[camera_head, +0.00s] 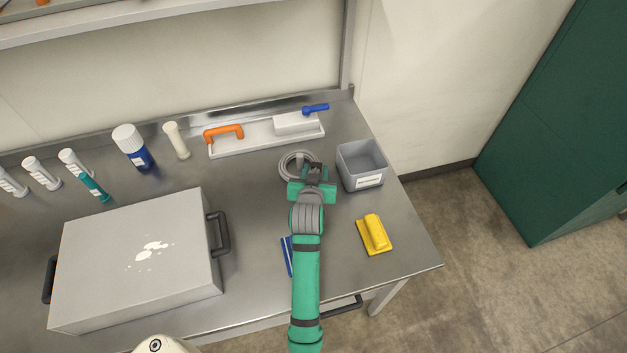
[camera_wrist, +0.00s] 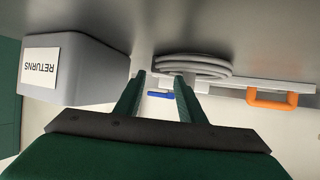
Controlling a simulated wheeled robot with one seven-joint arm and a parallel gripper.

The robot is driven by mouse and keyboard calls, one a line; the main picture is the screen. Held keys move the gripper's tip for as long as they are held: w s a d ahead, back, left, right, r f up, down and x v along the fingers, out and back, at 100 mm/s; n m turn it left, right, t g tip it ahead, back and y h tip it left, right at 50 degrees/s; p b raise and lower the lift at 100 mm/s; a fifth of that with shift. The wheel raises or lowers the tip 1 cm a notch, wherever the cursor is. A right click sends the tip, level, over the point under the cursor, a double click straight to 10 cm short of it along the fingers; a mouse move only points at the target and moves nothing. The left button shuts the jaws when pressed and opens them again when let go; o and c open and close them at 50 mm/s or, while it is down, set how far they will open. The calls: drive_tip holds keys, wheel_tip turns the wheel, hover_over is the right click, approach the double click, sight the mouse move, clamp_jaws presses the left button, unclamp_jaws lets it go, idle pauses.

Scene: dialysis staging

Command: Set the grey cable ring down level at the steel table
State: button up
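The grey cable ring (camera_head: 285,167) is a coil of several turns, lying flat on the steel table (camera_head: 258,201) between the white tray and the grey bin. A short pale stub (camera_head: 299,158) stands up at its middle. My gripper (camera_head: 313,168) is low over the ring's right side and hides part of it. The wrist view is upside down. There my gripper (camera_wrist: 160,77) has its two fingers apart with a clear gap between them. The coil (camera_wrist: 208,66) shows beyond the tips, mostly behind and right of the right finger. I cannot tell whether a finger touches it.
The grey bin labelled RETURNS (camera_head: 361,167) stands close right of my gripper. A white tray (camera_head: 240,149) with an orange handle and blue-levered block lies behind. A yellow block (camera_head: 374,234) is front right; a large grey case (camera_head: 135,260) fills the left. Bare table lies between case and ring.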

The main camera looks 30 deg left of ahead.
drive_tip(key=v, duration=0.8)
drive_tip(key=shift+s+d+r, duration=0.1)
drive_tip(key=shift+s+r, duration=0.05)
drive_tip(key=shift+s, duration=0.1)
drive_tip(key=shift+d, duration=0.1)
